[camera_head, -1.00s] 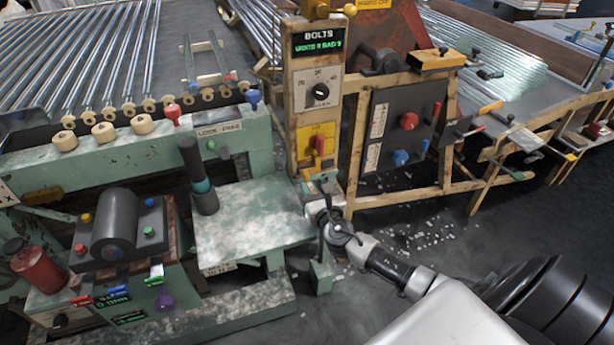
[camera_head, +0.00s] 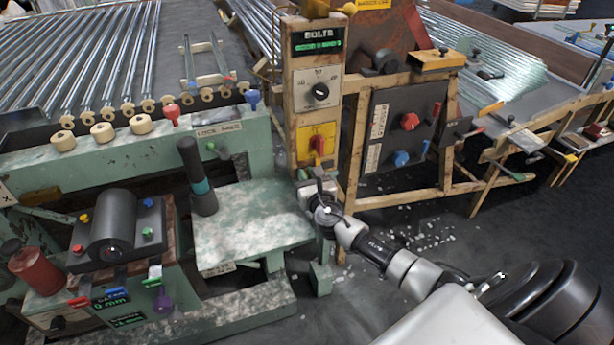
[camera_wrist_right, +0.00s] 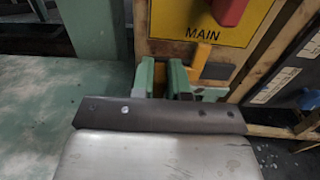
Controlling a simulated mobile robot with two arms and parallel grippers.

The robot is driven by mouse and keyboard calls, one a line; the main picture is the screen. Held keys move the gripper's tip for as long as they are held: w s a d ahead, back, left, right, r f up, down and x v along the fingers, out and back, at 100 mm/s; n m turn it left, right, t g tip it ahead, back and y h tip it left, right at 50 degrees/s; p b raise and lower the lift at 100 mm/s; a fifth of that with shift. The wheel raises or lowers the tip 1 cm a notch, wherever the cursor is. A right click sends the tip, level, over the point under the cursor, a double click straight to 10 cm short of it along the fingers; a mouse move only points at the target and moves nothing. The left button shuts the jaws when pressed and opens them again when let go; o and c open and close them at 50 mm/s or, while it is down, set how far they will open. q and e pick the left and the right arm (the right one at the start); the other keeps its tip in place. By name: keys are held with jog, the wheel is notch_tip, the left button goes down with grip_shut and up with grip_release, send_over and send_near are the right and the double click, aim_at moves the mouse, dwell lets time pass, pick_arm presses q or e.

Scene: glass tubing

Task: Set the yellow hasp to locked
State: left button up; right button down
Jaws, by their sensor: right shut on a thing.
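The yellow hasp (camera_wrist_right: 200,62) shows in the right wrist view as an upright yellow-orange piece just under the yellow MAIN plate (camera_wrist_right: 205,20). My right gripper (camera_wrist_right: 162,78) is shut, with its green fingertips against the hasp's left side; the exact place where they grip is hidden. Whether the hasp sits at locked cannot be read. My left gripper is not in view.
The green bench top (camera_head: 245,225) lies left of the gripper, with a dark upright handle (camera_head: 196,175) on it. The post (camera_head: 300,95) carries a dial and a BOLTS display. A dark panel (camera_head: 400,130) with red and blue knobs stands to the right.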

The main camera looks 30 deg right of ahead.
jog(key=shift+d, duration=0.15)
jog(key=shift+s+d+b, duration=0.2)
jog(key=shift+d, duration=0.4)
jog(key=shift+s+d+b, duration=0.15)
jog(key=shift+d, duration=0.45)
jog(key=c, duration=1.1)
grip_release()
jog(key=shift+d, duration=0.15)
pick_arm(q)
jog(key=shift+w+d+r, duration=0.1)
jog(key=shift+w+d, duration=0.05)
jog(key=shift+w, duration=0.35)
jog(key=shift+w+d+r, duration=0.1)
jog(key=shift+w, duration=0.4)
pick_arm(e)
jog(key=shift+s+a, duration=0.2)
jog(key=shift+s, duration=0.05)
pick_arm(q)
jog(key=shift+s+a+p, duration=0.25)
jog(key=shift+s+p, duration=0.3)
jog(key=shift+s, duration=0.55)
pick_arm(e)
send_near(312, 164)
jog(key=shift+v, duration=2.55)
jog(key=shift+f, duration=0.15)
